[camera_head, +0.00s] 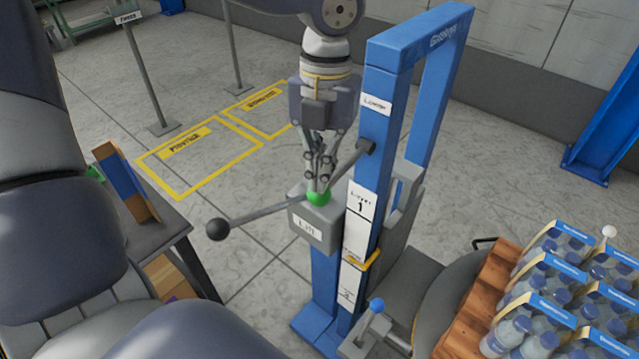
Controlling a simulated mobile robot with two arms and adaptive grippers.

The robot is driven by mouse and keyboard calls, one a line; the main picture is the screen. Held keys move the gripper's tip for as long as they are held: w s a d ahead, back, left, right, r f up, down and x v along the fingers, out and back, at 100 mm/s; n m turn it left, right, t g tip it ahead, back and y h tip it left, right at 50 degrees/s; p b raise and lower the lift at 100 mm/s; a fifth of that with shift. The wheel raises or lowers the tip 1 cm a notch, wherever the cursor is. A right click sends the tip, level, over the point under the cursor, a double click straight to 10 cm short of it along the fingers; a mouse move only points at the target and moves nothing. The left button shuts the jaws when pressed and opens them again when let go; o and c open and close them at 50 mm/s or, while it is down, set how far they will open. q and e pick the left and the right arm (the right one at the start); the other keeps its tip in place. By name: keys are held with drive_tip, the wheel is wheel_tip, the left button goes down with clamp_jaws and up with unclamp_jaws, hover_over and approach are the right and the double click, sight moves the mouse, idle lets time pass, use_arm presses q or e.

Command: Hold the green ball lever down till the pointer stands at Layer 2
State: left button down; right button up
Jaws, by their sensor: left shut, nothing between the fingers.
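The green ball (318,199) sits at the grey box marked Lift (307,228) on the blue post (378,120). My left gripper (318,183) is shut with nothing between its fingers. It points straight down, its fingertips at the top of the green ball and seemingly touching it. The ball's lever is mostly hidden. The yellow pointer (361,259) stands on the post's white scale, below the Layer 1 label (361,202) and above the label with a 2 (349,286). My right gripper is not in view.
A bar with a black ball (218,230) sticks out left of the Lift box. A dark-knobbed bar (365,146) reaches up right. A blue-knobbed lever (376,305) stands low in front. Bottle packs (560,275) stand on a wooden pallet (478,300) at right.

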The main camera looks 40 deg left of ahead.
use_arm(q)
drive_tip(key=w+a+r, duration=0.1)
drive_tip(key=w+r, duration=0.3)
drive_tip(key=r, duration=0.9)
drive_tip(key=shift+w+a, duration=0.15)
drive_tip(key=shift+a, duration=0.05)
drive_tip(key=shift+r, duration=0.1)
idle(0.6)
